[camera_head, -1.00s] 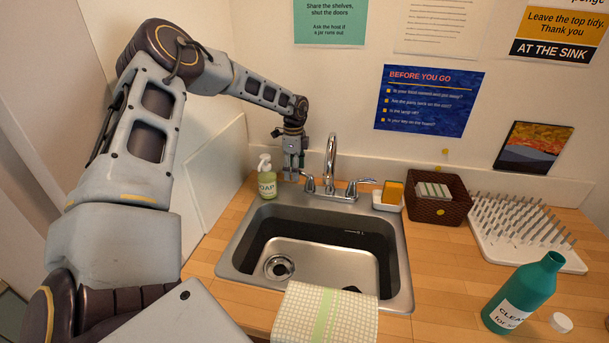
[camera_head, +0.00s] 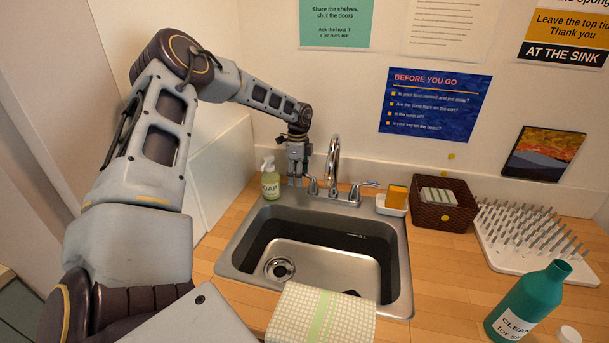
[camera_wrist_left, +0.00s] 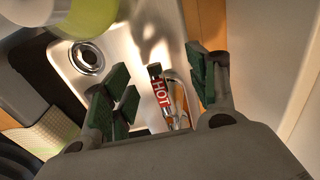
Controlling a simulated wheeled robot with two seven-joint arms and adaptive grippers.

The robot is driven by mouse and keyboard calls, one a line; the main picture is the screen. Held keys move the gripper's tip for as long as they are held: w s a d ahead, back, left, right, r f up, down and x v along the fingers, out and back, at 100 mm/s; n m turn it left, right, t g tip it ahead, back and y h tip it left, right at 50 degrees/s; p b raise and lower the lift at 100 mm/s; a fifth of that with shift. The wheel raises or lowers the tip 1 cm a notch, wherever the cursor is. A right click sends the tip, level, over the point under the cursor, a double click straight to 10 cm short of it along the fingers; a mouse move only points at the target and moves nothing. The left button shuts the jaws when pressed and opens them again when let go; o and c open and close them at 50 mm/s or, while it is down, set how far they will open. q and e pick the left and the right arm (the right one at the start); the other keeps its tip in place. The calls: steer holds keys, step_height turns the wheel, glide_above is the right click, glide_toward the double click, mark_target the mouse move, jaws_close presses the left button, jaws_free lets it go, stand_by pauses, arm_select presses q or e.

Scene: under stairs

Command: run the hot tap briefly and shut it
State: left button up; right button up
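The chrome tap (camera_head: 333,160) stands behind the sink, with a lever handle on each side. The left handle (camera_head: 312,186) is the hot one; its red HOT label (camera_wrist_left: 161,95) shows in the left wrist view. My left gripper (camera_head: 295,184) points down just left of this handle. In the left wrist view the green-padded fingers (camera_wrist_left: 160,90) are apart, with the HOT handle seen between them. I cannot tell whether a finger touches it. The right handle (camera_head: 365,185) is free. No water stream shows at the spout. My right gripper is not in view.
A soap bottle (camera_head: 270,180) stands close left of my left gripper. A sponge holder (camera_head: 392,205), a brown basket (camera_head: 443,216) and a white drying rack (camera_head: 500,258) stand to the right. A towel (camera_head: 290,310) hangs over the sink's front edge (camera_head: 390,300). A teal cleaner bottle (camera_head: 535,300) stands front right.

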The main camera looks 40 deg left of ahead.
arm_select(q)
jaws_close()
steer(key=shift+s+d+n+b, duration=0.25)
steer(key=shift+n+b, duration=0.15)
steer(key=shift+n, duration=0.35)
steer(key=shift+s+d+n+b, duration=0.25)
steer(key=shift+n+b, duration=0.15)
steer(key=shift+n, duration=0.35)
steer(key=n, duration=0.1)
steer(key=s+d+n+b, duration=0.1)
steer(key=n, duration=0.1)
steer(key=shift+b, duration=0.3)
steer(key=shift+d+n, duration=0.3)
steer(key=shift+n, duration=0.2)
steer(key=shift+s, duration=0.1)
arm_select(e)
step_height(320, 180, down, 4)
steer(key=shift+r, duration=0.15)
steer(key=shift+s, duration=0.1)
